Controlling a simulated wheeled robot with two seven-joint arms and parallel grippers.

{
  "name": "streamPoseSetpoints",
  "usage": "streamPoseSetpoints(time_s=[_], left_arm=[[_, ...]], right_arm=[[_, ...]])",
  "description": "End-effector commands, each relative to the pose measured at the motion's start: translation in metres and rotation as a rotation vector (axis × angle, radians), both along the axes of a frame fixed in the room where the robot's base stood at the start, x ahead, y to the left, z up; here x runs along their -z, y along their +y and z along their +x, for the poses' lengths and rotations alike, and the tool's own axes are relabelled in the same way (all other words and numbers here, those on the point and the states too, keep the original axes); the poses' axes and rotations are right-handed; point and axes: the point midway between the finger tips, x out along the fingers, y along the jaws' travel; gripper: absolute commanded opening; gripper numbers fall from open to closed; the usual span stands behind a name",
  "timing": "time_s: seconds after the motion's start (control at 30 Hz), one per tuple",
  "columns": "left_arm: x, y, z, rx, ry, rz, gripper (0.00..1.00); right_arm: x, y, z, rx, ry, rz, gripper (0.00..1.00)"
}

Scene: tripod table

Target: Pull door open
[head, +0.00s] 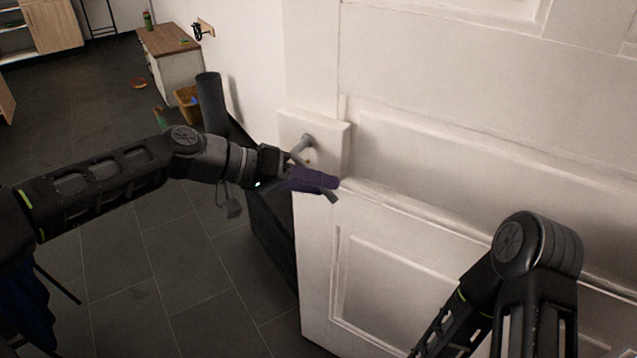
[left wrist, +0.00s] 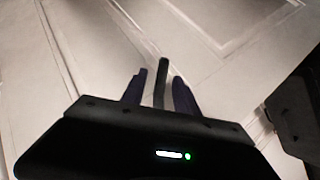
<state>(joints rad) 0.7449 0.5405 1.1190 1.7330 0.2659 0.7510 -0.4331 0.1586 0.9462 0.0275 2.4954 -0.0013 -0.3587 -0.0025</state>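The white panelled door (head: 400,260) fills the right side of the head view and the background of the left wrist view (left wrist: 225,65). A pale lock plate (head: 325,133) sits near its left edge, with a grey lever handle (head: 304,146). My left gripper (head: 318,182) is at the handle, its purple fingers partly hiding it. In the left wrist view the fingers (left wrist: 159,85) are apart, one on each side of the dark handle bar (left wrist: 162,75), with gaps showing. I cannot tell how far the door stands open. My right gripper is out of view.
My right arm is bent close to the door at lower right. Left of the door are a dark low object (head: 270,225) and a dark cylinder (head: 210,100). A wood-topped cabinet (head: 168,40) and yellow bin (head: 187,103) stand farther back.

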Motion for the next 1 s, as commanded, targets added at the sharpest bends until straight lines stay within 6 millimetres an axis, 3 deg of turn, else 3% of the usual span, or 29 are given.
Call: streamPoseSetpoints(time_s=[0.5, 0.83, 0.93, 1.0], left_arm=[[-0.031, 0.062, -0.014, -0.002, 0.000, 0.001, 0.36], [-0.033, 0.065, -0.016, 0.001, 0.000, 0.001, 0.35], [-0.028, 0.064, -0.015, -0.004, 0.008, 0.002, 0.27], [-0.014, 0.062, -0.013, -0.020, 0.031, 0.006, 0.21]], right_arm=[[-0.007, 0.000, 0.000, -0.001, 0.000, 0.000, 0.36], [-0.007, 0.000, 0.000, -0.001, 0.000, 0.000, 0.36], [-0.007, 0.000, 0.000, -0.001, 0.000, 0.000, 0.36], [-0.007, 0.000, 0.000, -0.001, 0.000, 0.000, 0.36]])
